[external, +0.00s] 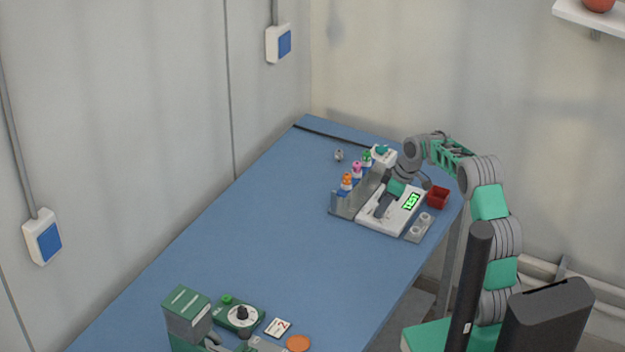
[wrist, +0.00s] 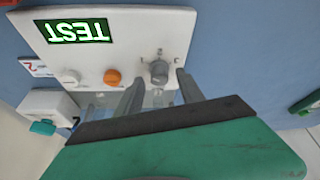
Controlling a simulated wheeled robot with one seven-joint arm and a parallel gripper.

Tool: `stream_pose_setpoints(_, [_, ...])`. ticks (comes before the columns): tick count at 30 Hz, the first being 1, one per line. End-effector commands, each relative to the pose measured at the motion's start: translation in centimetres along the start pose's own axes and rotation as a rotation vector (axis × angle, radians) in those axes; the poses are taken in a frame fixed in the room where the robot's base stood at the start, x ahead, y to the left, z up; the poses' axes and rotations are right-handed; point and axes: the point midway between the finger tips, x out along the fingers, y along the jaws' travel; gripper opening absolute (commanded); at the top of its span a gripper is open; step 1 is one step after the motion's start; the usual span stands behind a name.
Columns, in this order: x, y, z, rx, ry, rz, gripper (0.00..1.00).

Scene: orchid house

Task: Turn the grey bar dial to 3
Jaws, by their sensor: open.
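The grey bar dial (wrist: 159,71) sits on a white panel (wrist: 112,20) in the wrist view. A lit green display (wrist: 72,31) reading TEST, upside down in this view, is on the same panel. My gripper (wrist: 160,78) is open, with one finger on each side of the dial. I cannot tell whether the fingers touch it. I cannot read the dial's setting or its scale. In the external view the white panel (external: 372,219) lies on the blue table with its display (external: 411,201) lit, and my gripper (external: 383,204) is low over it, hiding the dial.
An orange button (wrist: 112,77) and a white knob (wrist: 70,77) are beside the dial. A grey rack (external: 345,207) with coloured-capped bottles stands left of the panel; a red bin (external: 438,196) is right. A black-knobbed green unit (external: 240,316) is at the front. The mid-table is clear.

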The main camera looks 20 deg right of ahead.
Motion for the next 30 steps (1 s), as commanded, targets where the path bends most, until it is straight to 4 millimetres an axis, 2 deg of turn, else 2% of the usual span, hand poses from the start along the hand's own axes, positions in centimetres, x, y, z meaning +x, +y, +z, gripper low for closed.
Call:
stream_pose_setpoints(9, [0.56,0.02,-0.03,0.000,0.001,0.002,0.44])
stream_pose_setpoints(25, [0.51,0.04,-0.03,0.001,0.001,0.002,0.01])
stream_pose_setpoints(30, [0.49,0.05,-0.03,0.001,0.001,0.002,0.00])
